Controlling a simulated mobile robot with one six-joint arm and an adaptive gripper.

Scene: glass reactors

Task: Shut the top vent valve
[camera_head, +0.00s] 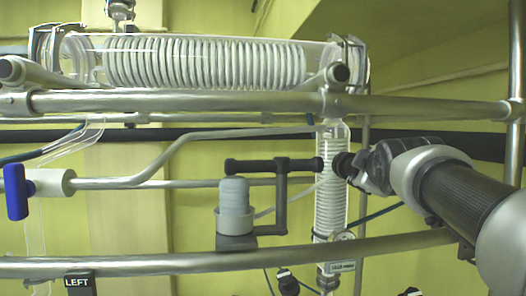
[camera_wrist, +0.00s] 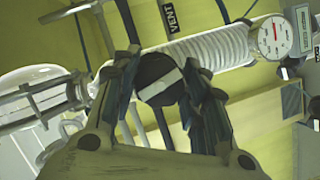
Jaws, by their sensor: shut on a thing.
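The vent valve shows in the wrist view as a round dark knob (camera_wrist: 153,70) with a pale bar across its face, slanting up to the right. A label reading VENT (camera_wrist: 172,17) is just above it. My gripper (camera_wrist: 161,84) has one finger on each side of the knob and is shut on it. In the head view my gripper (camera_head: 361,167) comes in from the right and meets the black knob (camera_head: 341,165) in front of the vertical glass coil (camera_head: 330,200). The fingers hide part of the knob there.
A horizontal glass coil condenser (camera_head: 205,62) lies above, over a metal rail (camera_head: 180,101). A black bracket (camera_head: 270,166) with a grey cup (camera_head: 235,222) stands left of the knob. A blue-handled valve (camera_head: 16,192) is far left. A round gauge (camera_wrist: 272,36) is at upper right in the wrist view.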

